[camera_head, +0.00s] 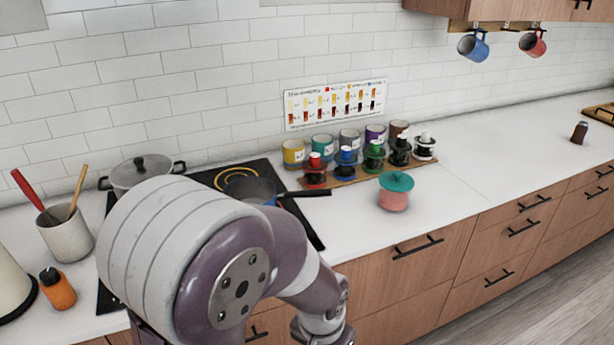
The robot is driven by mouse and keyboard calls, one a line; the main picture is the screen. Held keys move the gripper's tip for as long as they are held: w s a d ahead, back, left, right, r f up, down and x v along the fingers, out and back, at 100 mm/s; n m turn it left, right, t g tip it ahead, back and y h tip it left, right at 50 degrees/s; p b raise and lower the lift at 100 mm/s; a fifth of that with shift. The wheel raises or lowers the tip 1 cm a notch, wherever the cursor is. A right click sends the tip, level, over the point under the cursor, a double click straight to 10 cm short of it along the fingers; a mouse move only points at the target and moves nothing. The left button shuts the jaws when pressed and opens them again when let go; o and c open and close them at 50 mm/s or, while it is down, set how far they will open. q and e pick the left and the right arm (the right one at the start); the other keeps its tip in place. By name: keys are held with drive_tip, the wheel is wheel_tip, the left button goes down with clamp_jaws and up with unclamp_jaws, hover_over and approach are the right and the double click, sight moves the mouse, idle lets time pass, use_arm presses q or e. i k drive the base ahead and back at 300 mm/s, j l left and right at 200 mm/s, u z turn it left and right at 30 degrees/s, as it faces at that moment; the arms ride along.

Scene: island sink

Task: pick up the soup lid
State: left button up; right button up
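One of my arms fills the lower middle of the view and runs down past the bottom edge. No gripper fingers show. My arm hides much of the cooktop.
A dark pan (250,188) sits on the cooktop (221,173), its handle pointing right. A utensil crock (65,236) and an orange bottle (58,289) stand left. The counter at right is mostly clear.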

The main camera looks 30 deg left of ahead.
sight(397, 180)
drive_tip(key=u, duration=0.55)
drive_tip(key=i+l+u, duration=0.25)
drive_tip(key=i+l, duration=0.25)
drive_tip(key=l, duration=0.25)
drive_tip(key=i+l+u, duration=0.15)
drive_tip(key=l, duration=0.25)
drive_tip(key=i+l+u, duration=0.1)
drive_tip(key=i+l, duration=0.2)
drive_tip(key=l, duration=0.15)
